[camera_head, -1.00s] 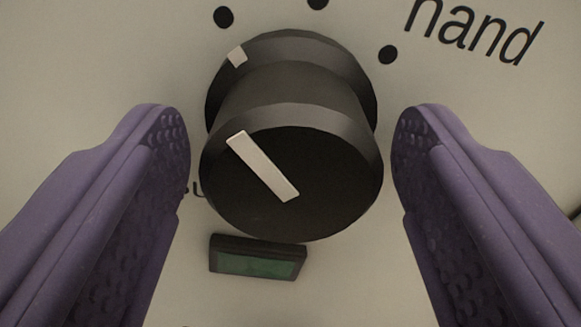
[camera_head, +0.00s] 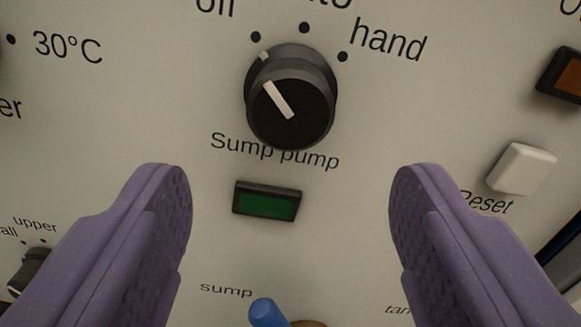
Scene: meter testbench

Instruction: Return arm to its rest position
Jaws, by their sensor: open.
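My gripper (camera_head: 290,200) is open and empty, its two purple fingers wide apart at the lower left and lower right. In front of it, apart from the fingers, is the black Sump pump knob (camera_head: 305,112) on the pale panel (camera_head: 370,120). The knob's white pointer (camera_head: 277,99) tilts to the upper left, toward the dot by "off". The other dots stand at the top and by "hand". The top of the "off" label and most of the middle label are cut off.
A dark green indicator (camera_head: 266,202) sits below the knob. A white Reset button (camera_head: 522,169) and an orange indicator (camera_head: 565,78) are at the right. Another small knob (camera_head: 30,268) shows at lower left, partly behind the left finger. A blue rod-like part (camera_head: 268,313) rises at the bottom edge.

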